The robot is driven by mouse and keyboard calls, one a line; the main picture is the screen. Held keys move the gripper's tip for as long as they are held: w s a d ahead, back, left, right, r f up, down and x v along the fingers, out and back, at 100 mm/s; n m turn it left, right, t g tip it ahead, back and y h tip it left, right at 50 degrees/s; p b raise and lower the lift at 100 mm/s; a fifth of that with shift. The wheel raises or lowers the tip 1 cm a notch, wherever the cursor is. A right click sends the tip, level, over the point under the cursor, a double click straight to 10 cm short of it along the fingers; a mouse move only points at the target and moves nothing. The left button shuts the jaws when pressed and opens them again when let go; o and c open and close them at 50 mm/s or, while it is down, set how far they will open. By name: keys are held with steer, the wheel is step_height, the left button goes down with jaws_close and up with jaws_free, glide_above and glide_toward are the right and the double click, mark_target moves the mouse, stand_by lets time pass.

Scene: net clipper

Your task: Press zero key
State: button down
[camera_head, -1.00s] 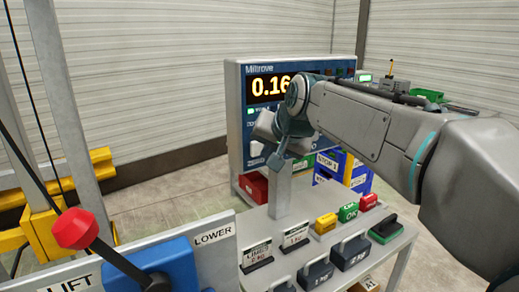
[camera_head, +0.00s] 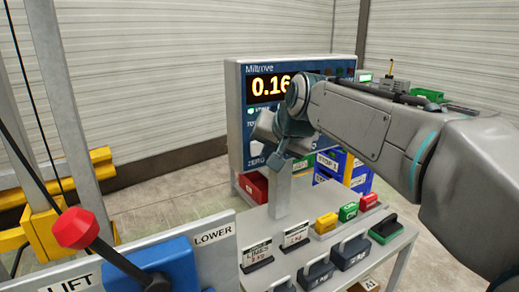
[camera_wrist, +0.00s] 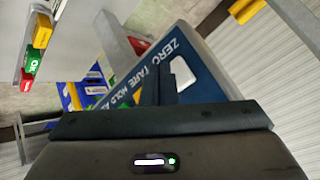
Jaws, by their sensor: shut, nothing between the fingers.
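The white zero key (camera_wrist: 183,72) is on the blue weighing indicator (camera_wrist: 205,88), beside the printed word ZERO in the wrist view. In the head view the key (camera_head: 256,149) shows low on the panel, left of my gripper, above the ZERO label. My gripper (camera_wrist: 158,70) is shut and empty. In the wrist view its dark fingertips overlap the side of the key that faces the TARE and HOLD labels. Contact with the panel cannot be told. The other keys are mostly hidden. The display (camera_head: 270,88) reads 0.16, its right end covered by my arm.
A grey bench (camera_head: 228,262) in front holds several weights, colored blocks and a card stand (camera_head: 257,254). A post (camera_head: 281,190) rises below my gripper. Blue and yellow crates (camera_head: 345,165) stand behind. A red-knobbed lever (camera_head: 76,229) is at left.

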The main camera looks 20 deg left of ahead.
stand_by(0.5)
steer(key=shift+w+a+p, duration=0.3)
steer(key=shift+a, duration=0.05)
steer(key=shift+w+a, duration=0.25)
stand_by(0.7)
stand_by(0.4)
steer(key=shift+s+d, duration=0.55)
steer(key=shift+d, duration=0.05)
steer(key=shift+s+d+b, duration=1.35)
steer(key=shift+s+d, duration=0.25)
steer(key=shift+d, duration=0.3)
